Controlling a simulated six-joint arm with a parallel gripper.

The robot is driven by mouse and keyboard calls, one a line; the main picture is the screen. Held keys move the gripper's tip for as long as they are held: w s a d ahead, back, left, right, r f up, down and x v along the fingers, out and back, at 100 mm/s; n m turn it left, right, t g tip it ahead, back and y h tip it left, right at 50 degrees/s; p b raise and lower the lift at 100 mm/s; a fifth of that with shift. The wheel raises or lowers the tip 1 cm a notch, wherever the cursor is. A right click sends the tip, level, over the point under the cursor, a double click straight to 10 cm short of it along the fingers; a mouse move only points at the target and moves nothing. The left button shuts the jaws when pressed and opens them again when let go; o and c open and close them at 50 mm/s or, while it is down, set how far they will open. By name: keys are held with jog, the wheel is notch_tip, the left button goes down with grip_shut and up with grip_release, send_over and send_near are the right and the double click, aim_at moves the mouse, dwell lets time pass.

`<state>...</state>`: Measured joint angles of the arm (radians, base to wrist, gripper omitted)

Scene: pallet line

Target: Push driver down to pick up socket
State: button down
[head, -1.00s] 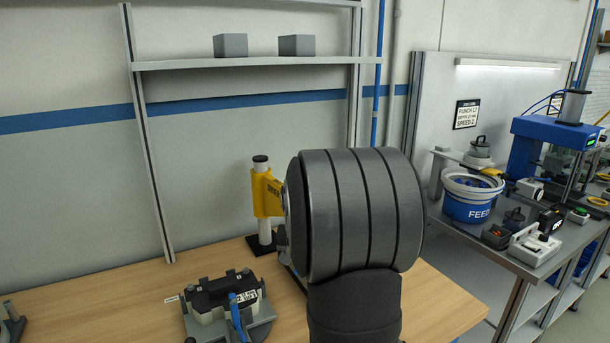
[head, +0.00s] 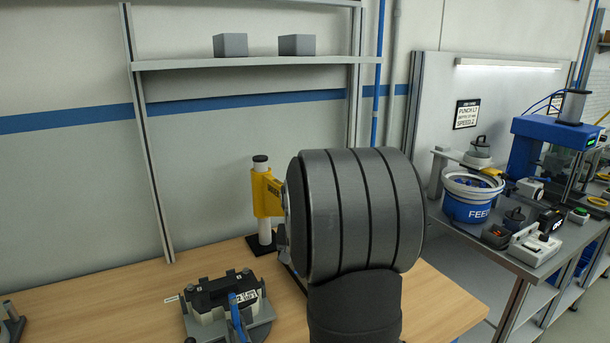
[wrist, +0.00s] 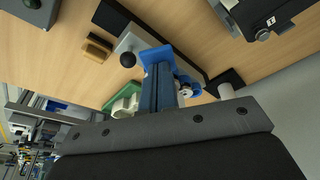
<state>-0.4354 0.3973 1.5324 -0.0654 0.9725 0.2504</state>
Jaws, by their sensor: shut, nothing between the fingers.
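A yellow driver unit (head: 268,194) sits on an upright post with a black cap at the back of the wooden bench in the head view. My large grey wrist hides what is right of it. My gripper (wrist: 157,65) shows in the wrist view as narrow blue-grey fingers, shut and empty. The fingers end near a blue part and a grey bracket with a black ball knob (wrist: 128,60). I cannot tell whether they touch. In the head view my gripper is hidden behind my wrist. I cannot make out a socket.
A fixture (head: 258,329) with a black part and blue handle stands on the bench (head: 120,312) at front left. A green and white block (wrist: 122,104) and a wooden block (wrist: 97,49) lie near my fingers.

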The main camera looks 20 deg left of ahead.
notch_tip(320, 180, up, 9)
jog(key=shift+f, duration=0.2)
dwell(0.7)
jog(key=shift+f, duration=1.75)
dwell(0.8)
